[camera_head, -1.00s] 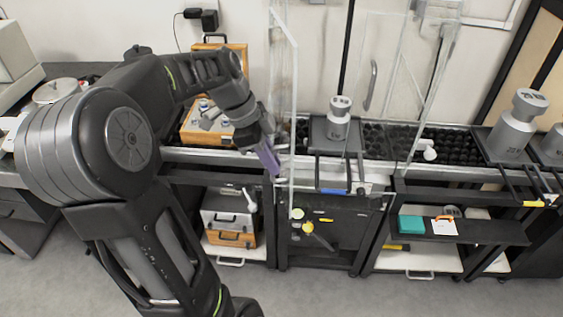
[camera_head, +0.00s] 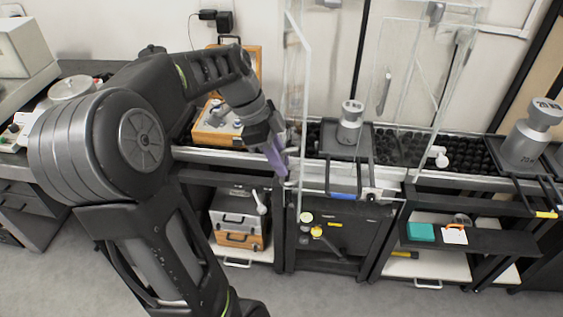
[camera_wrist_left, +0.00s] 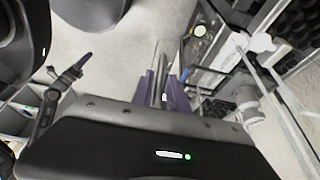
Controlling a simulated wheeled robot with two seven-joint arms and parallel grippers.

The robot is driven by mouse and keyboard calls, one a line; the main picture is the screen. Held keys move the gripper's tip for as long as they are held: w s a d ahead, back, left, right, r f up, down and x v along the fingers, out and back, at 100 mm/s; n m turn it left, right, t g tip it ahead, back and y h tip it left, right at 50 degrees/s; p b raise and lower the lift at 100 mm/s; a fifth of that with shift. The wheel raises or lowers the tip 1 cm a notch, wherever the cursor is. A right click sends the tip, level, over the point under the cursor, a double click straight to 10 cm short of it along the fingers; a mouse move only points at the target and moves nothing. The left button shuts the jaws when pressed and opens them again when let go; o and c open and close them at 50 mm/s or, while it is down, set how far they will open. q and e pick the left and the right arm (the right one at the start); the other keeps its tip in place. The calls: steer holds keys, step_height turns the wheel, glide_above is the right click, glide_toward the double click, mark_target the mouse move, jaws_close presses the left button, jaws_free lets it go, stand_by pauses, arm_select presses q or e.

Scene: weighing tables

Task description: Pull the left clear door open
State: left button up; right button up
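The left clear door (camera_head: 297,95) is a tall transparent panel standing upright at the left end of the clear enclosure, seen nearly edge-on in the head view. My left gripper (camera_head: 283,164), with purple fingers, is at the door's lower front edge. In the left wrist view its fingers (camera_wrist_left: 164,92) stand close on both sides of a thin grey upright bar (camera_wrist_left: 158,76), which looks like the door's handle. The contact itself is partly hidden. A dark part with a purplish tip (camera_wrist_left: 72,74) at the left of the wrist view looks like my right gripper; its opening is unclear.
A cylindrical weight (camera_head: 350,124) stands on a dark tray inside the enclosure, right of the door. The right clear door has a handle (camera_head: 385,92). A wooden case (camera_head: 217,126) lies behind my left gripper. Grey floor (camera_head: 330,297) is open in front.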

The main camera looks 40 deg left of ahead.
arm_select(q)
steer(key=v, duration=0.7)
steer(key=shift+f, duration=0.1)
stand_by(0.4)
